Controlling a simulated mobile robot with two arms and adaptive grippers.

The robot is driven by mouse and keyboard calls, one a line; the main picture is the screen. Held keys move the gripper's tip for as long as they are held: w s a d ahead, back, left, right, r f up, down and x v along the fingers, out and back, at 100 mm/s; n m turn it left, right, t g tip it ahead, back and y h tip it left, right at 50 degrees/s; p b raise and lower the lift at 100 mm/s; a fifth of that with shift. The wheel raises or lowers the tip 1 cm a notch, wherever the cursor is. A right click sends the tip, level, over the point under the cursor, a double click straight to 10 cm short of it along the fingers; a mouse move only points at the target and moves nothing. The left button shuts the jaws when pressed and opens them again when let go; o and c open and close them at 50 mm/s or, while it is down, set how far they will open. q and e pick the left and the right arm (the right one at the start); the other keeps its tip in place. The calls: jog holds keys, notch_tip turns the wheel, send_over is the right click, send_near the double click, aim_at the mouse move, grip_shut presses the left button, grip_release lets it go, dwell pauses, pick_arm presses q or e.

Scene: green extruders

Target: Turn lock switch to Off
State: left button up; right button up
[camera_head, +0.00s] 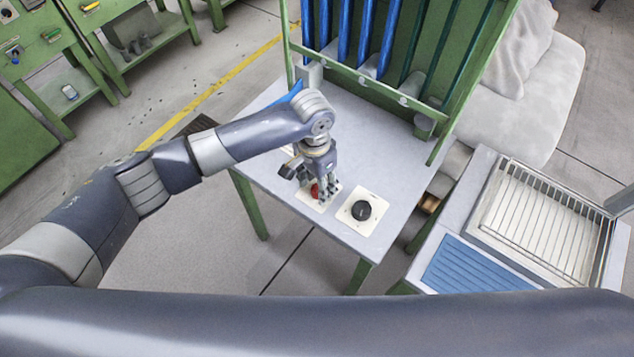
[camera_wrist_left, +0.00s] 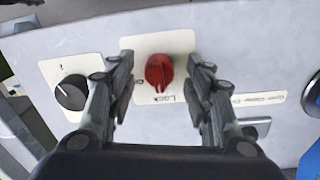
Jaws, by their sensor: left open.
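The red lock switch (camera_wrist_left: 159,72) is a round knob on a cream plate lettered "Lock", seen in the left wrist view. In the head view the red knob (camera_head: 315,190) shows partly behind my left gripper (camera_head: 321,188). In the left wrist view my left gripper (camera_wrist_left: 160,85) is open, one finger on each side of the red knob, with visible gaps between. The knob's ridge points roughly up and down in that view. My right gripper is not in view.
A black knob (camera_head: 361,210) on its own cream plate sits beside the lock switch on the grey tabletop (camera_head: 345,237). A green rack (camera_head: 420,105) with blue bars stands at the table's back. A sink-like unit with a wire rack (camera_head: 545,215) is at right.

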pick_arm(q)
jog(key=shift+f, duration=0.4)
jog(key=c, duration=1.1)
jog(key=shift+r+m, duration=0.1)
jog(key=shift+m, duration=0.2)
jog(key=shift+m+p, duration=0.75)
jog(key=shift+m, duration=0.25)
jog(key=m+p, duration=0.1)
jog(key=m, duration=0.1)
jog(key=shift+d+m, duration=0.1)
jog(key=shift+m, duration=0.2)
jog(key=m, duration=0.3)
jog(key=shift+p, duration=0.3)
jog(key=shift+m+y, duration=0.3)
jog(key=shift+m, duration=1.6)
